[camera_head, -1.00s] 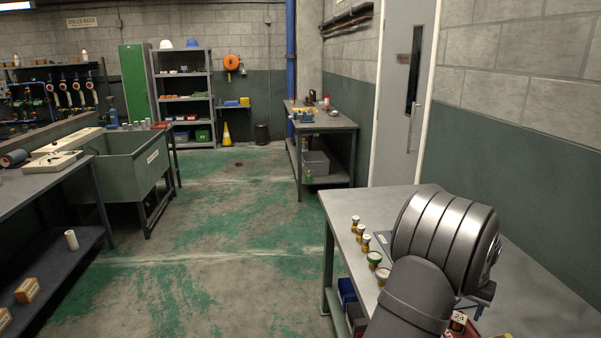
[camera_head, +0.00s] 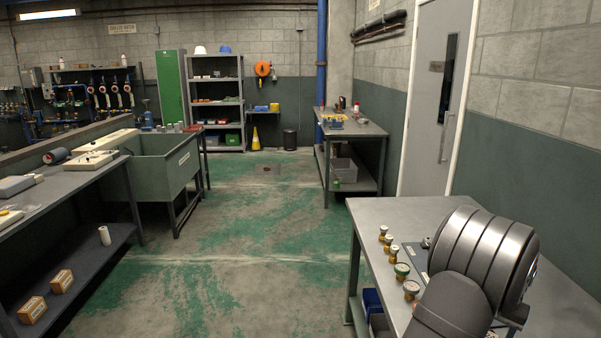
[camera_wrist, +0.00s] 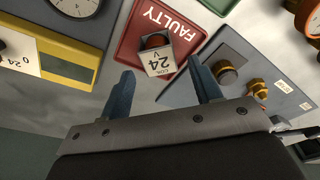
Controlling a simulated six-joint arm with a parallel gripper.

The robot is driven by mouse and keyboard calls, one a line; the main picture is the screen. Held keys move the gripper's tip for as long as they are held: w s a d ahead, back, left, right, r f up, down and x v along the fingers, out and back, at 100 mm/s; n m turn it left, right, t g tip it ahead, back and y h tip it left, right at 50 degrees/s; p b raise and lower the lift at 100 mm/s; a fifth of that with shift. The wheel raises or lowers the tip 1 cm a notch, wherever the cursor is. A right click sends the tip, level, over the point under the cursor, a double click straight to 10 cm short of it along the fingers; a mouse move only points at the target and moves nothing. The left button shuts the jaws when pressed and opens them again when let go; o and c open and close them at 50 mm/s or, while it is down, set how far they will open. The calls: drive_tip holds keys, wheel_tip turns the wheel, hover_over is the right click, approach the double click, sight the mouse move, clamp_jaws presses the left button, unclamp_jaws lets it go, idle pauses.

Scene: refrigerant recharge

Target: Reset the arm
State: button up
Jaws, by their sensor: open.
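My gripper (camera_wrist: 163,90) shows in the wrist view with its two blue fingers apart and nothing between them. Past the fingertips is a small tag (camera_wrist: 160,62) marked "24 V" on a reddish part, lying over a red plate (camera_wrist: 180,18) marked "FAULTY". I cannot tell how far the fingers are from the tag. In the head view my arm covers the lower right, over the near right table (camera_head: 385,213), and my gripper is hidden there.
The wrist view also shows a grey-blue panel with brass fittings (camera_wrist: 262,88) and a yellow meter (camera_wrist: 68,68). Several brass fittings (camera_head: 403,270) stand along the right table's left edge. A sink (camera_head: 165,165) and a workbench are at left. The floor between (camera_head: 240,230) is clear.

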drive_tip(key=shift+f, duration=0.5)
wheel_tip(320, 180, down, 3)
drive_tip(key=shift+r, duration=0.1)
wheel_tip(320, 180, up, 12)
drive_tip(key=s+a, duration=0.1)
drive_tip(key=f, duration=0.7)
drive_tip(key=w+d+f, duration=0.1)
drive_tip(key=f, duration=0.3)
drive_tip(key=shift+f, duration=0.2)
wheel_tip(320, 180, up, 4)
drive_tip(key=shift+f, duration=0.15)
drive_tip(key=s+d+r, duration=0.2)
drive_tip(key=s+r, duration=0.5)
drive_tip(key=s, duration=0.4)
drive_tip(key=s+a+r+m, duration=0.1)
drive_tip(key=s+a+r, duration=0.15)
drive_tip(key=s, duration=0.75)
drive_tip(key=s+a+r+m, duration=0.1)
drive_tip(key=s+a+m, duration=0.15)
drive_tip(key=s, duration=0.85)
drive_tip(key=shift+n, duration=0.45)
drive_tip(key=w+f, duration=0.2)
drive_tip(key=w, duration=0.2)
drive_tip(key=w+f, duration=0.3)
drive_tip(key=w, duration=0.1)
drive_tip(key=w+f, duration=0.3)
drive_tip(key=shift+w+d, duration=0.25)
drive_tip(key=shift+w, duration=0.15)
drive_tip(key=shift+w+f, duration=0.1)
drive_tip(key=shift+f, duration=0.45)
